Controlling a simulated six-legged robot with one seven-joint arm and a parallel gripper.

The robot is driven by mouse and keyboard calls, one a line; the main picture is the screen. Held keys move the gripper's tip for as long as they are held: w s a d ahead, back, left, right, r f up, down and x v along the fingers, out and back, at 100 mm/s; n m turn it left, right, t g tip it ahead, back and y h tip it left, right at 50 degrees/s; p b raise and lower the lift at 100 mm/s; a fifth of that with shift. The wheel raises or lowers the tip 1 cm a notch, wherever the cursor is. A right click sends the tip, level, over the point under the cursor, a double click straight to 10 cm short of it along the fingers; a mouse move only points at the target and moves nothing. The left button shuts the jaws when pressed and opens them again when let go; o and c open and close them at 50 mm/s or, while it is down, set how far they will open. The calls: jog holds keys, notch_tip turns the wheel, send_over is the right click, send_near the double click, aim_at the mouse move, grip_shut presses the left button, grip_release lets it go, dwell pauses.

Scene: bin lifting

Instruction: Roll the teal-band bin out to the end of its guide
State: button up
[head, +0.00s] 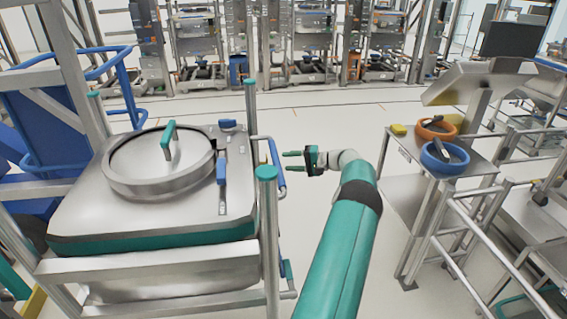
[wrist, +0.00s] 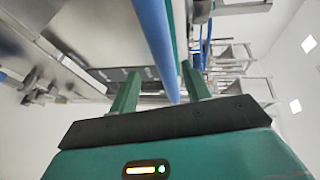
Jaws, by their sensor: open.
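The teal-band bin (head: 150,239) stands at the left in the head view, a steel box with a teal stripe along its lower edge. It sits in a steel frame. Its round lid (head: 135,165) is on top, with a teal handle (head: 168,138). A blue bar handle (head: 277,165) is on the bin's right side; a blue bar (wrist: 154,40) also shows in the wrist view. My gripper (head: 285,161) is open and empty, its fingers pointing left at the handle. In the wrist view the bar runs between the two fingers; contact cannot be told.
A steel post with a teal cap (head: 267,173) stands between the bin and my arm. Open floor lies beyond my gripper; racks line the back.

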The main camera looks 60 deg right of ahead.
jog(key=v, duration=1)
jog(key=shift+s, duration=0.15)
jog(key=shift+f, duration=0.15)
